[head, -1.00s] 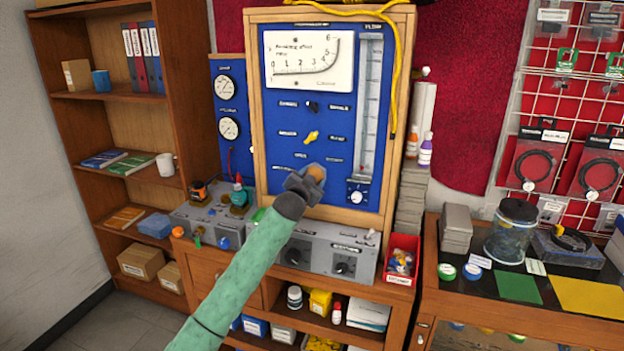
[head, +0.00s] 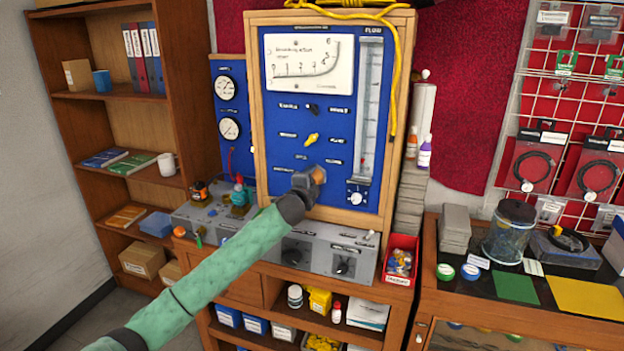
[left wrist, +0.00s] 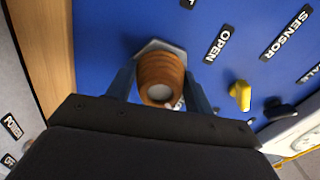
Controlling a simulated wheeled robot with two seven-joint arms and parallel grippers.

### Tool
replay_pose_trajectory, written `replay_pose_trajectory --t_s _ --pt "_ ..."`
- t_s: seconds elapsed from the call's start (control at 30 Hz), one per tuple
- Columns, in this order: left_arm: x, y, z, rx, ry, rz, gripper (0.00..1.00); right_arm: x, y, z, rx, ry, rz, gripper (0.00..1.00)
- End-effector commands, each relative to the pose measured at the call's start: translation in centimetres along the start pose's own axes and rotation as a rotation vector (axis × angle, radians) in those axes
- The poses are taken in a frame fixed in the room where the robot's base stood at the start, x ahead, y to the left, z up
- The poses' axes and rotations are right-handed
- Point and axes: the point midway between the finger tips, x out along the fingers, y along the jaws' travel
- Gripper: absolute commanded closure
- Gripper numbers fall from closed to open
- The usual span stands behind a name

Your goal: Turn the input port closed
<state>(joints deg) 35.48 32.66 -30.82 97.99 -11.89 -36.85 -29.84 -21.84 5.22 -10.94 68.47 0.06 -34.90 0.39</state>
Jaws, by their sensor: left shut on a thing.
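The blue regulator panel (head: 290,158) stands upright in a wooden frame. A round ribbed orange-brown knob (left wrist: 160,80) with a pale end sticks out from the panel's lower part. I cannot read a label naming it the input port; an "OPEN" label (left wrist: 218,44) is beside it in the left wrist view. My left gripper (head: 314,178) is at the panel's lower middle. In the left wrist view its two blue fingers (left wrist: 160,88) are shut on the knob, one on each side. In the head view the gripper hides most of the knob. My right gripper is not in view.
A yellow valve handle (head: 311,139) and a black handle (head: 312,107) are above the knob. A grey control box (head: 320,252) juts out below the panel. A yellow cable (head: 398,70) hangs down the frame's right side. A red bin (head: 402,258) sits at right.

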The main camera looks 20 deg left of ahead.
Motion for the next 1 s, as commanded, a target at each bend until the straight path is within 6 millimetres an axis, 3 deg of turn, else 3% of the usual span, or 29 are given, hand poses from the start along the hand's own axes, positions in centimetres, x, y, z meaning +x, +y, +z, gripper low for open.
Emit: replay_pose_trajectory --t_s 0.37,0.87,0.9,1.0 --pt "0.0 0.0 0.0 0.136 0.000 0.001 0.71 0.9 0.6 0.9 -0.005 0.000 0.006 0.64" --pt "0.0 0.1 -0.1 0.152 0.000 0.001 0.71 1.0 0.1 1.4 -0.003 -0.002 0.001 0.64" --pt "0.0 0.1 -0.1 0.152 0.000 0.001 0.42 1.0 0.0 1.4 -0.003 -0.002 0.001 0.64" --pt "0.0 0.1 -0.1 0.152 0.000 0.001 0.27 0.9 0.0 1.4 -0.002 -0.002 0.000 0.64"
